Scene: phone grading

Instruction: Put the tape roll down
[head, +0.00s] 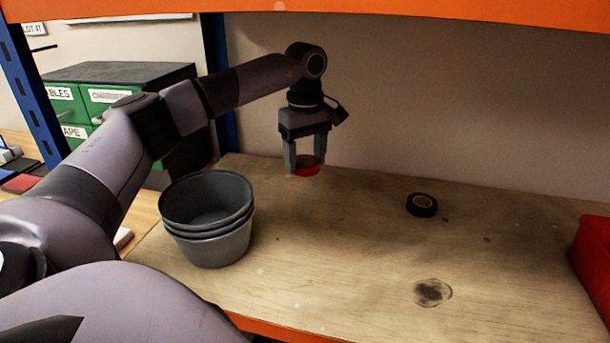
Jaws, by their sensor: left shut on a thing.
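My left gripper (305,164) points down over the back of the wooden shelf (345,265). It is shut on a red tape roll (307,167), with a finger on each side of it. The roll looks close to the shelf surface; I cannot tell whether it touches. A black tape roll (422,204) lies flat on the shelf to the right, apart from the gripper. My right gripper is not in view.
Stacked grey bowls (208,222) stand at the shelf's left, below my left arm. A red object (592,262) is at the right edge. An orange beam (390,12) crosses above. Green labelled drawers (105,96) stand behind left. The shelf's middle is clear apart from a dark stain.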

